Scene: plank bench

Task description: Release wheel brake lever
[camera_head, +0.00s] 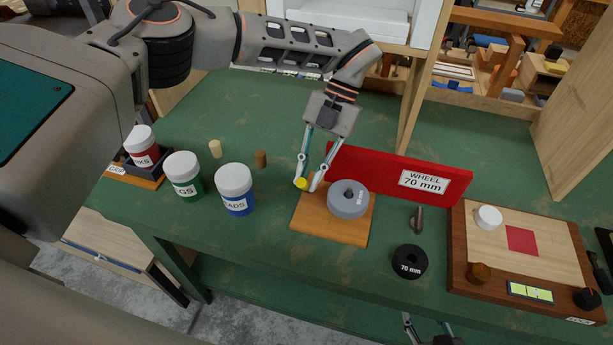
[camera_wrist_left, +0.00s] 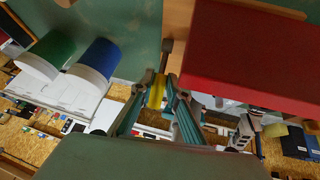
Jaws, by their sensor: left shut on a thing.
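The yellow knob (camera_head: 301,183) of the brake lever is at the back left of the wooden base (camera_head: 330,229), beside the grey wheel (camera_head: 348,205). My left gripper (camera_head: 308,184) comes down from above and is shut on this knob. In the left wrist view the yellow knob (camera_wrist_left: 156,92) sits between the two fingertips (camera_wrist_left: 162,90), with a dark rod (camera_wrist_left: 166,52) beyond it. Most of the lever is hidden by the fingers. My right gripper (camera_head: 428,324) shows only partly at the bottom edge, its fingers apart and empty.
A red board (camera_head: 370,171) labelled "WHEEL 70 mm" stands close behind the wheel. White-lidded jars with blue (camera_head: 236,190) and green (camera_head: 185,178) bodies stand left. A black 70 mm ring (camera_head: 409,262) and a wooden panel (camera_head: 458,250) with a knob and display lie right.

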